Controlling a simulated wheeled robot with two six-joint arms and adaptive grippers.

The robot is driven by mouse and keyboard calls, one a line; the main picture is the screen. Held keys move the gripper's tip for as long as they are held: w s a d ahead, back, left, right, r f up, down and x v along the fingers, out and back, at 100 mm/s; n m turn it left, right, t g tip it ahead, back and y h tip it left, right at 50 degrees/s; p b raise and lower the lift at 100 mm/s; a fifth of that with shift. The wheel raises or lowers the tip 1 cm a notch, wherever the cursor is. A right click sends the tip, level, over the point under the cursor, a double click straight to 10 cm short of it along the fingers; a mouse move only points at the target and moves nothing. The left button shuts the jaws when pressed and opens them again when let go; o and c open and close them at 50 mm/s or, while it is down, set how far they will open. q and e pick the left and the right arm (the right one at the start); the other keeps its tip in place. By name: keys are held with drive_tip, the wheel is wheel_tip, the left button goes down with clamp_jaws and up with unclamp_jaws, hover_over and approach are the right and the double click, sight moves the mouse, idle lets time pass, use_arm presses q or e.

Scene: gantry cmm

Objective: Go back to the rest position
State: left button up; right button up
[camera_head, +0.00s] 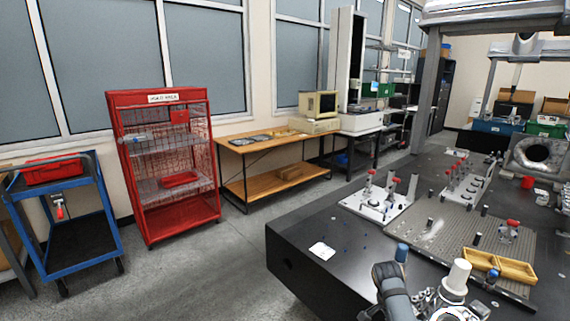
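No arm comes in from the left, and my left gripper is not in view. At the bottom edge, right of the middle, a dark grey jointed part (393,288) stands in front of the black table; it looks like part of my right arm or gripper. Its fingertips cannot be made out, and the frame cuts off its lower end. I cannot tell if it holds anything.
The black measuring table (310,218) fills the right, with a fixture plate (377,207), a yellow tray (515,269) and a white cylinder (457,275). A gantry rises above. A red cage rack (160,165), blue cart (62,225) and wooden bench (265,142) stand left. Floor between is free.

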drive_tip(key=s+a+f+n+t, duration=0.1)
drive_tip(key=s+f+n, duration=0.35)
drive_tip(key=s, duration=0.25)
drive_tip(key=s+a+r+n+t+y, duration=0.1)
drive_tip(key=s+a+r+n, duration=0.2)
drive_tip(key=s+n, duration=0.45)
drive_tip(key=s+a+r+n+t+y, duration=0.2)
drive_tip(key=s+a+n, duration=0.15)
drive_tip(key=s, duration=0.65)
wheel_tip(320, 180, down, 21)
drive_tip(key=s+d+g+p, duration=0.1)
drive_tip(key=d+g+p, duration=0.1)
drive_tip(key=d+p, duration=0.1)
use_arm(q)
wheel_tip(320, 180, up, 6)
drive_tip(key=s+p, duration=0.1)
drive_tip(key=p, duration=0.2)
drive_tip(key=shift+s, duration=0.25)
use_arm(e)
drive_tip(key=s+d+f, duration=0.1)
drive_tip(key=s+f, duration=1.4)
drive_tip(key=s, duration=0.4)
drive_tip(key=shift+s+f+g, duration=0.15)
drive_tip(key=shift+s+g, duration=0.2)
drive_tip(key=shift+g, duration=0.05)
